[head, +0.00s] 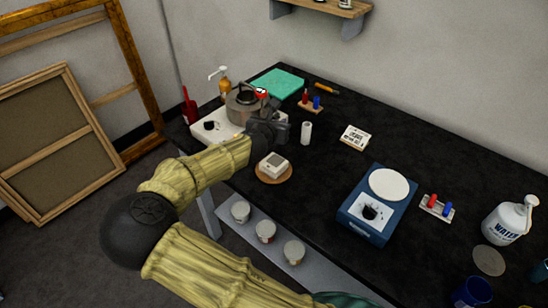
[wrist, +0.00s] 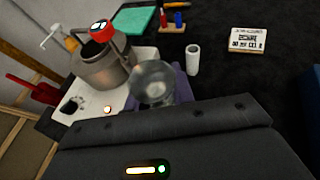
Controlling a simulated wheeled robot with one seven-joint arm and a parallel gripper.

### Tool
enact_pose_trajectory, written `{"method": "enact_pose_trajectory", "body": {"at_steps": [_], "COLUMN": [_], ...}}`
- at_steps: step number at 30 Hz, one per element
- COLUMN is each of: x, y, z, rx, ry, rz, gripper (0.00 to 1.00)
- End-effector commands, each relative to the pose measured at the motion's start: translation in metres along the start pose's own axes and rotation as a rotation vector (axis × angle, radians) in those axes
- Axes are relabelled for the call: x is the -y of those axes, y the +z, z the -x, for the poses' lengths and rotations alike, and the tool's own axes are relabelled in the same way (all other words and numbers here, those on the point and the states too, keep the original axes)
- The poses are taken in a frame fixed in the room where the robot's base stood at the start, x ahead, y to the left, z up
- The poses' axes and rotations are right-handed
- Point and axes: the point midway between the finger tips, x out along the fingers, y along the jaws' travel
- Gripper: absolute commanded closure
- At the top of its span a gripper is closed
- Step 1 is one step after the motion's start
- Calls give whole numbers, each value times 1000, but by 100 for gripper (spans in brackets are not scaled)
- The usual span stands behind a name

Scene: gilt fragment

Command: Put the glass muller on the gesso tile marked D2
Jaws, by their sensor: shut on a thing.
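My gripper (head: 270,128) is over the far left part of the black bench, beside the kettle, in the head view. In the wrist view a clear round glass piece, which looks like the glass muller (wrist: 152,82), is right in front of my gripper, and the jaws are shut on it. A purple part shows behind the glass. In the head view my gripper hides the muller. No mark D2 can be read. A small white card or tile with dark print (head: 355,138) lies on the bench to the right; it also shows in the wrist view (wrist: 246,40).
A metal kettle (head: 242,106) stands on a white hotplate (head: 208,128) close to my gripper. A white roll (head: 306,133) stands nearby. A white block (head: 272,163) sits on a round wooden board. A blue device (head: 367,222) stands right; bare bench lies between.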

Motion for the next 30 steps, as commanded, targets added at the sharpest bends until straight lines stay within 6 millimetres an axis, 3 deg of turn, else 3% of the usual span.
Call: {"method": "enact_pose_trajectory", "body": {"at_steps": [8, 18, 30], "x": [0, 0, 0], "y": [-7, -55, -62], "z": [-3, -23, -26], "rx": [0, 0, 0], "ry": [-1, -1, 0], "rz": [2, 2, 1], "gripper": [100, 100, 100]}}
